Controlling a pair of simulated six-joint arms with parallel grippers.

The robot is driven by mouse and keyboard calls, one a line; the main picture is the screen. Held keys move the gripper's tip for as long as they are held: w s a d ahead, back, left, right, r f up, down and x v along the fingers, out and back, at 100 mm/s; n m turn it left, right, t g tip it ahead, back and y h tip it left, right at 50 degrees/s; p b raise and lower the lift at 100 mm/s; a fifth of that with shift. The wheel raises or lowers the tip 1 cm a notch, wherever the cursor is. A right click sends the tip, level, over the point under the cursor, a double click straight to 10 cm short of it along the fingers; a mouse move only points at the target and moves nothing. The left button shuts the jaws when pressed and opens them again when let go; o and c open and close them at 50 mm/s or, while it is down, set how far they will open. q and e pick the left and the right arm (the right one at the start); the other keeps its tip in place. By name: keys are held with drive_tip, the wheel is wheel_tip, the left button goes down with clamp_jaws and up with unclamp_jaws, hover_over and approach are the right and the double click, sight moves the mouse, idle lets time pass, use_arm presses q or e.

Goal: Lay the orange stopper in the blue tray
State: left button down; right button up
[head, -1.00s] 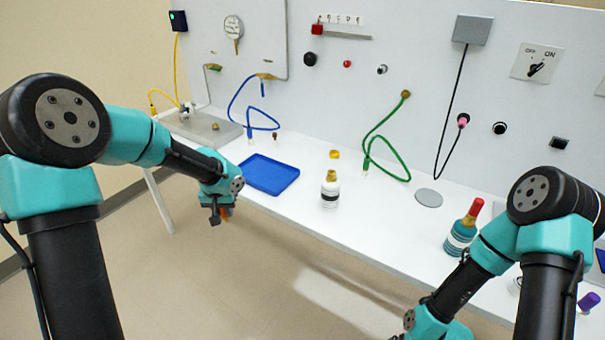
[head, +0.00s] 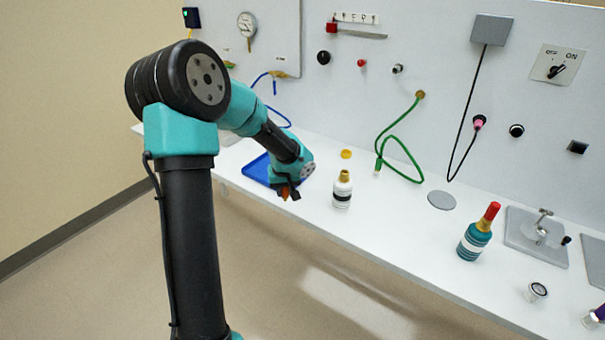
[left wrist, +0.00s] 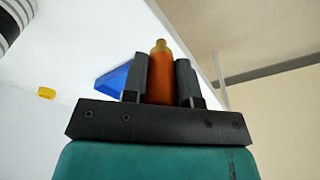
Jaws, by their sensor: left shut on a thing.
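My left gripper (head: 286,191) is shut on the orange stopper (left wrist: 158,80). The stopper stands up between the two black fingers in the left wrist view, with its yellowish tip clear of them. In the head view the gripper covers the right front part of the blue tray (head: 257,168) on the bench. The gripper's height over the tray is hard to tell. The tray also shows in the left wrist view (left wrist: 111,80), partly hidden behind the left finger. My right gripper is out of view.
A teal bottle with a red top (head: 478,234) stands farther right. The bench front edge is close to the gripper.

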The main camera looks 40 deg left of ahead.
use_arm(q)
drive_tip(key=shift+w+a, duration=0.1)
idle(0.3)
drive_tip(key=w+a, duration=0.3)
drive_tip(key=w+a+f, duration=0.1)
drive_tip(key=w+a, duration=0.6)
drive_tip(key=a, duration=0.1)
drive_tip(key=shift+w+a+f, duration=0.1)
drive_tip(key=shift+w+f, duration=0.05)
drive_tip(key=shift+f, duration=0.05)
drive_tip(key=shift+w+a, duration=0.15)
drive_tip(key=shift+a, duration=0.05)
drive_tip(key=shift+f, duration=1.8)
drive_tip(key=shift+f, duration=0.1)
drive_tip(key=c, duration=0.9)
unclamp_jaws()
